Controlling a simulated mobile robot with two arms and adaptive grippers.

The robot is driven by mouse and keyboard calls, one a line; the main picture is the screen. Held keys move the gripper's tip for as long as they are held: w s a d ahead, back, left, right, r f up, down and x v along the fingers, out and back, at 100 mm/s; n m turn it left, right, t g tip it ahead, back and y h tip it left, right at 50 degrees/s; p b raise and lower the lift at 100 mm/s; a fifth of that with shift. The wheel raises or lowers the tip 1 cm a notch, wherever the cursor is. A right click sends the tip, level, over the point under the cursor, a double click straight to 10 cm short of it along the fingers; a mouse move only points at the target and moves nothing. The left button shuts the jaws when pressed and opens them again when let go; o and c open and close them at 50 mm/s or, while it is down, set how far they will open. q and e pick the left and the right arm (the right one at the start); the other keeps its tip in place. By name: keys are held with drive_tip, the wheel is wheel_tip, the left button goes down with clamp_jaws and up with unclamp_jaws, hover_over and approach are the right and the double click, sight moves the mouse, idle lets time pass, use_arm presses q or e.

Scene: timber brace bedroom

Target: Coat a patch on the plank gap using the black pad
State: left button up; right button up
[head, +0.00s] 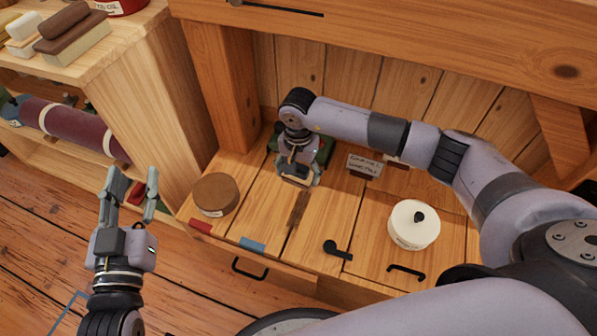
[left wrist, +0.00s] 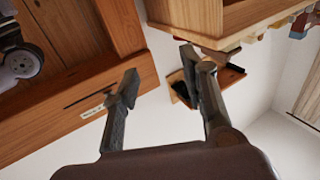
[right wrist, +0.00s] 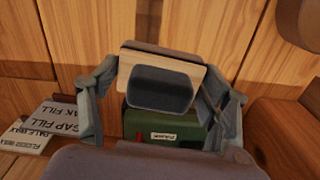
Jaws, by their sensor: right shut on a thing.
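My right gripper (right wrist: 160,95) is shut on a wood-backed block with a dark face, which I take as the black pad (right wrist: 160,88). In the head view the right gripper (head: 297,178) holds the pad (head: 294,182) over the back of the bench top. I cannot tell whether the pad touches anything beneath it. A dark, rough-edged gap (head: 297,210) runs along the planks in front of the pad. My left gripper (head: 134,190) is open and empty, left of the bench; its spread fingers also show in the left wrist view (left wrist: 165,95).
A green labelled box (right wrist: 165,128) sits behind the pad. A brown round tin (head: 215,195) and a white lidded pot (head: 413,225) flank the gap. A black fitting (head: 338,250) lies near the front. A shelf (head: 95,62) stands left.

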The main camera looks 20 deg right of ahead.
use_arm(q)
drive_tip(key=shift+s+a+f+g+y+p, duration=0.2)
drive_tip(key=shift+f+g, duration=0.25)
drive_tip(key=shift+f, duration=0.35)
drive_tip(key=shift+s+a+f+g+y+p, duration=0.15)
drive_tip(key=shift+f+g+y, duration=0.1)
drive_tip(key=shift+f+g, duration=0.4)
drive_tip(key=shift+s+a+f+g+y+p, duration=0.1)
drive_tip(key=shift+s+f+g+y, duration=0.15)
drive_tip(key=shift+f, duration=0.7)
use_arm(e)
drive_tip(key=shift+r, duration=0.9)
